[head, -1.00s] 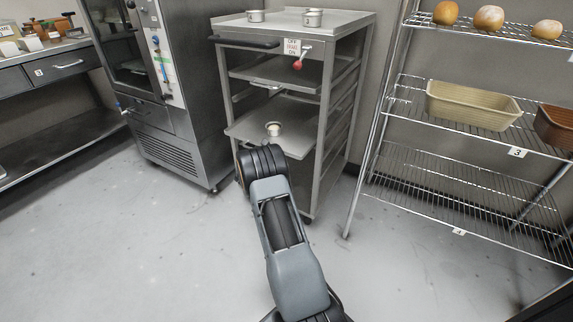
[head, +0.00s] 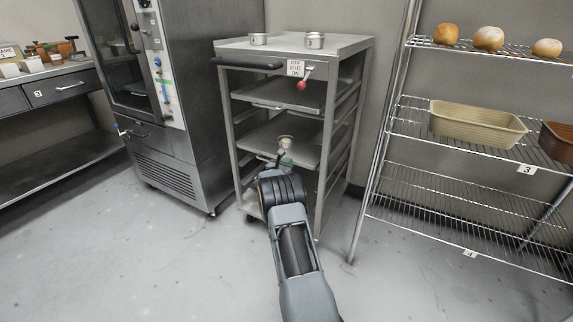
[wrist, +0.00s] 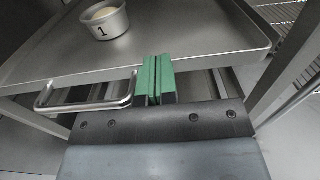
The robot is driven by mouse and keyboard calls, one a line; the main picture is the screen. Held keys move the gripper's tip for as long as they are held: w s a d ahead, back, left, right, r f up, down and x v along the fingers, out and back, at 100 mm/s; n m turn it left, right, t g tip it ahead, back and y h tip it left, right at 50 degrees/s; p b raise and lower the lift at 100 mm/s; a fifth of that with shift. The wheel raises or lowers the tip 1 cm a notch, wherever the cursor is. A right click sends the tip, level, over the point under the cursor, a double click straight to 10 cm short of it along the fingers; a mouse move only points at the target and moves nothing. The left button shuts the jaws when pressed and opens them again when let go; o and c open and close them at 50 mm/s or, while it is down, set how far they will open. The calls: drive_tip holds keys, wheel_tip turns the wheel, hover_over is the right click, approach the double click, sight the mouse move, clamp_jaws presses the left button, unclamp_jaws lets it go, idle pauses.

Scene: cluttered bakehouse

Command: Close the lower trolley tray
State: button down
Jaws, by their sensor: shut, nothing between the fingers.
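The lower trolley tray (head: 262,143) is a grey metal sheet in the steel trolley, with a small tin on it (head: 285,143). In the wrist view the tray (wrist: 190,35) fills the top, and the tin (wrist: 105,20) bears a "1". Its bar handle (wrist: 85,106) hangs at the front edge, left of my gripper. My gripper (wrist: 154,62) has green fingers shut together with nothing between them. They are at the tray's front edge; whether they touch it I cannot tell. In the head view my arm hides part of the tray's front.
The upper tray (head: 290,95) sits inside the trolley (head: 345,45), whose top holds two tins. A red-knobbed lever (head: 302,84) hangs by a sign. A steel oven (head: 180,110) stands left, a wire rack (head: 430,190) right. The floor in front is clear.

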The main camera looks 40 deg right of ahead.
drive_tip(key=shift+d+r, duration=0.25)
drive_tip(key=shift+r, duration=0.1)
drive_tip(key=p+v, duration=0.3)
drive_tip(key=v, duration=1.1)
drive_tip(key=s+a+r+m+g+y+p, duration=0.2)
drive_tip(key=s+r+m+p, duration=0.3)
drive_tip(key=r, duration=0.4)
drive_tip(key=s+a+r+m+g+y+p, duration=0.1)
drive_tip(key=s+a+r+m+g+p, duration=0.15)
drive_tip(key=s+r+p, duration=0.45)
drive_tip(key=s+a+r+m+g+y+p, duration=0.25)
drive_tip(key=r+m+p, duration=0.25)
drive_tip(key=r, duration=0.5)
drive_tip(key=s+a+r+m+t+y+p, duration=0.1)
drive_tip(key=s+a+r+m+y+p, duration=0.4)
drive_tip(key=s+a+r+p, duration=0.2)
drive_tip(key=s+a+r+m+t+y+p, duration=0.2)
drive_tip(key=s+a+r+m+y+p, duration=0.3)
drive_tip(key=a+r+p, duration=0.4)
drive_tip(key=shift+s+a+r+t+y, duration=0.3)
drive_tip(key=shift+s+a+r+y, duration=0.35)
drive_tip(key=shift+s+a+r, duration=0.95)
drive_tip(key=c, duration=1.9)
unclamp_jaws()
drive_tip(key=shift+w+a+f, duration=0.4)
drive_tip(key=shift+f, duration=0.1)
